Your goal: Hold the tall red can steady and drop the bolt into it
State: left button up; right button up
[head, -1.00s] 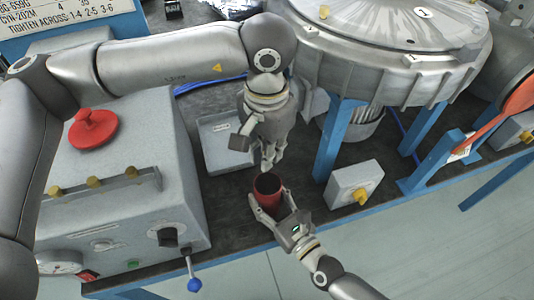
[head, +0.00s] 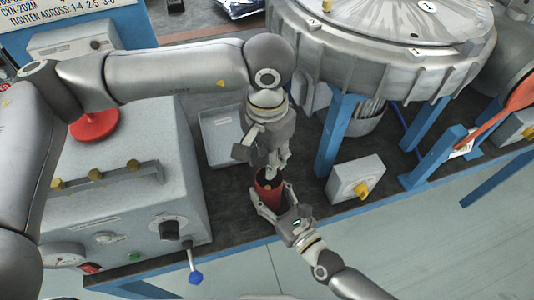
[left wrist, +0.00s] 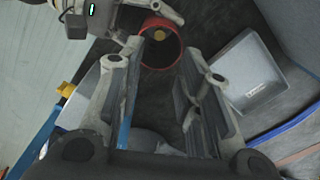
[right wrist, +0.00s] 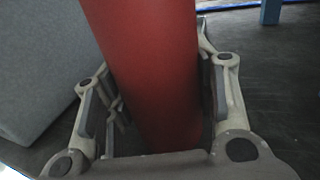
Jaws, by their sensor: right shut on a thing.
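The tall red can (head: 268,196) stands upright near the bench's front edge. It also shows at the top of the left wrist view (left wrist: 148,58) and large in the right wrist view (right wrist: 150,60). My right gripper (head: 272,203) is shut around the can from the front. My left gripper (head: 273,168) is just above the can's mouth. In the left wrist view its fingers (left wrist: 160,62) are apart with nothing between them. A small brass-coloured round thing, likely the bolt (left wrist: 160,35), shows inside the can's mouth. How deep it lies I cannot tell.
A shallow grey tray (head: 222,135) lies behind the can. A grey control box (head: 110,210) with a blue-tipped lever stands left. A small box with a yellow knob (head: 355,178) and a blue stand leg (head: 335,135) are to the right.

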pick_arm(q)
jog(key=shift+r, duration=0.1)
notch_tip(320, 180, up, 12)
dwell(0.6)
pick_arm(e)
jog(key=o, duration=1.1)
